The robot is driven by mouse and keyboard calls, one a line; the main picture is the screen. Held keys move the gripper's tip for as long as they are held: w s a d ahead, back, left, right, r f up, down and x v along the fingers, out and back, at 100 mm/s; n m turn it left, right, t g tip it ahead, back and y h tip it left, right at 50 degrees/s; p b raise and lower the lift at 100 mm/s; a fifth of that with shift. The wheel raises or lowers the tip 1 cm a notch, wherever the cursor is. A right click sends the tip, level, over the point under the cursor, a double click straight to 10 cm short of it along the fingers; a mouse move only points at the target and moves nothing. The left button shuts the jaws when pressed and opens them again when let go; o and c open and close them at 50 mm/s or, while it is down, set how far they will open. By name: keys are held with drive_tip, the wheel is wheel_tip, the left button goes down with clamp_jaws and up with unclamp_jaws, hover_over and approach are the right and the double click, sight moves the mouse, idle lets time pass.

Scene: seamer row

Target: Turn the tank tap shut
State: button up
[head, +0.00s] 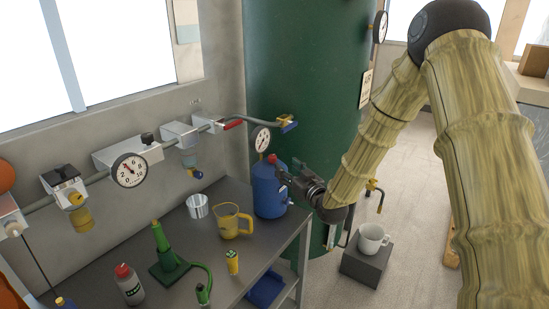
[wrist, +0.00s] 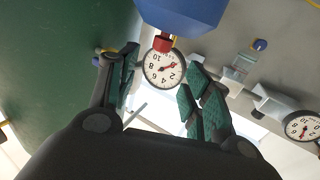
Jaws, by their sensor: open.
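The tank (head: 305,75) is a large dark green cylinder behind the bench; its green wall (wrist: 60,50) fills the left of the wrist view. The tap's exact handle angle is too small to tell.
The mug stands on a grey block (head: 363,265). The bench (head: 215,262) holds a yellow jug (head: 230,222), metal cup (head: 197,206) and green stand (head: 168,265).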

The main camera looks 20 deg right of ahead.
sight(275, 157)
drive_tip(key=p+x, duration=0.3)
drive_tip(key=x, duration=0.7)
drive_tip(key=shift+w+f, duration=0.1)
drive_tip(key=c, duration=1)
